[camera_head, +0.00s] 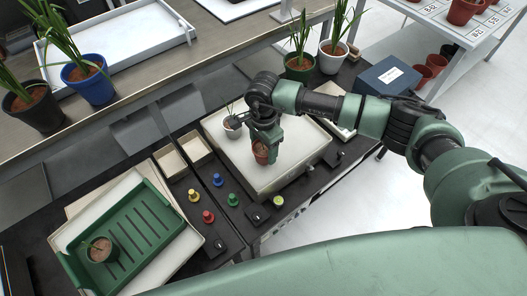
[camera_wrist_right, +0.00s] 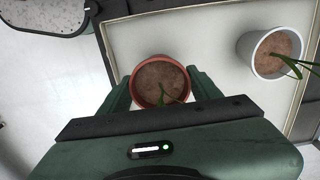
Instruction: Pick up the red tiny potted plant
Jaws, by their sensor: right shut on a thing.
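The red tiny potted plant (camera_head: 261,155) is a small red-brown pot with soil and a thin green sprout. In the right wrist view the red pot (camera_wrist_right: 160,68) sits between the two green fingers of my right gripper (camera_wrist_right: 160,90). I cannot tell whether the pot touches the tray. A small white potted plant (camera_head: 233,127) stands on the same tray to the left; it also shows in the right wrist view (camera_wrist_right: 258,72). My left gripper is not in view.
A green tray (camera_head: 155,222) with a small pot (camera_head: 100,249) lies at the left. A blue box (camera_head: 388,80) is behind my right arm.

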